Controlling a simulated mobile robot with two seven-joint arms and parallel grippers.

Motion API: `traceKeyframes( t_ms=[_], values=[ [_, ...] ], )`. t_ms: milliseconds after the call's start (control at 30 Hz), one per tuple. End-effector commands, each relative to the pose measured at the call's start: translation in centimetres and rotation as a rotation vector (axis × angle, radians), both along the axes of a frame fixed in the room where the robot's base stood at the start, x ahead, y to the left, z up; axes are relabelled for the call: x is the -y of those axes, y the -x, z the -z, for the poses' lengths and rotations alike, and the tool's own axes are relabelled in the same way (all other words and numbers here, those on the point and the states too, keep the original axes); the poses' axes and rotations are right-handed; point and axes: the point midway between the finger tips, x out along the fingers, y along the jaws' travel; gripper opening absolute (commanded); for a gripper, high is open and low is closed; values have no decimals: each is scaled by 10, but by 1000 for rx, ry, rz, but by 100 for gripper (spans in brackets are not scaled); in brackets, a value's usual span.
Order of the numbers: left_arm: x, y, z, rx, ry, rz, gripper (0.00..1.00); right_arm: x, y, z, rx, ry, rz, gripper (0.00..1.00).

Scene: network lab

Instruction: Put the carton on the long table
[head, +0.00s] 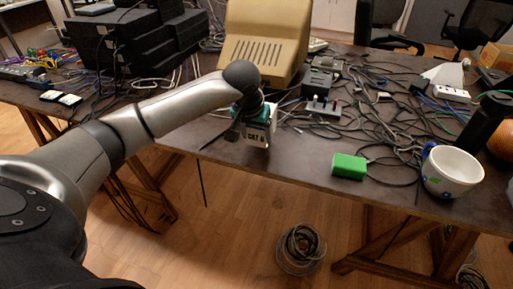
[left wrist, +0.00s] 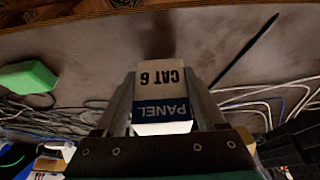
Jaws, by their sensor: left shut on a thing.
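The carton, a small white and blue box marked "CAT 6 PANEL" (left wrist: 160,88), is in my left gripper. It also shows in the head view (head: 257,138) near the front edge of the long table (head: 300,162). My left gripper (head: 256,124) is shut on the carton, with one finger on each side in the left wrist view. The carton is over the dark tabletop; I cannot tell whether its underside touches it. My right gripper is not in view.
A green box (head: 349,166) and a white mug (head: 452,172) stand to the right. A beige monitor (head: 262,45), tangled cables and power strips fill the back. Black equipment (head: 135,40) is stacked at the left. The front strip between carton and green box is mostly clear.

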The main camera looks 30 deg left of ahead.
Motion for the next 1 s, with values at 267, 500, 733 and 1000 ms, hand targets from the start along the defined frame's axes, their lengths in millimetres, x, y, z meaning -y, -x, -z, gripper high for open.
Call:
traceKeyframes(
  t_ms=[267, 500, 733, 1000],
  values=[
    [1, 0, 25, 1, 2, 0, 2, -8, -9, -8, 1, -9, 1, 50],
    [0, -1, 38, 3, -1, 0, 2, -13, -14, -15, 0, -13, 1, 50],
    [0, -1, 37, 4, -1, 0, 2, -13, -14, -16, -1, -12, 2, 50],
    [0, 0, 40, 1, 0, 0, 86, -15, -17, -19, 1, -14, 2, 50]
  ],
)
